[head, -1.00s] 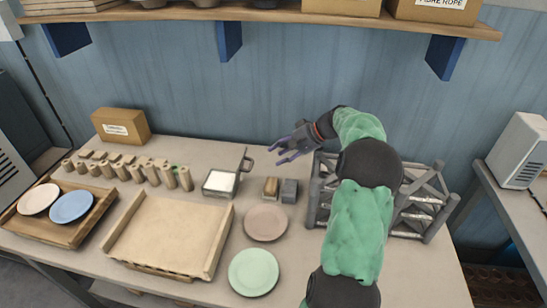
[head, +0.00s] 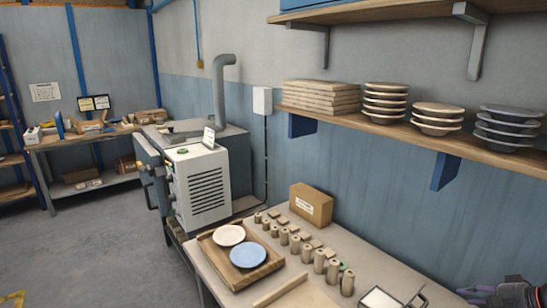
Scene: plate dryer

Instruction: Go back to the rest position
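My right gripper (head: 476,293) shows at the lower right edge of the head view, over the back of the table by the wall. Its fingers are spread and nothing shows between them; most of its arm is out of frame. My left gripper is not in view. A pale pink plate (head: 229,235) and a blue plate (head: 248,255) lie side by side in a wooden tray (head: 213,264) at the table's left end. The grey rack and the green plate are out of view.
The table (head: 215,290) holds several clay cylinders (head: 319,260), a cardboard box (head: 311,204) and a white-topped container (head: 379,299). A wall shelf (head: 400,128) with stacked bowls (head: 385,101) hangs above. A grey machine (head: 198,187) stands left of the table. The floor (head: 100,245) at left is clear.

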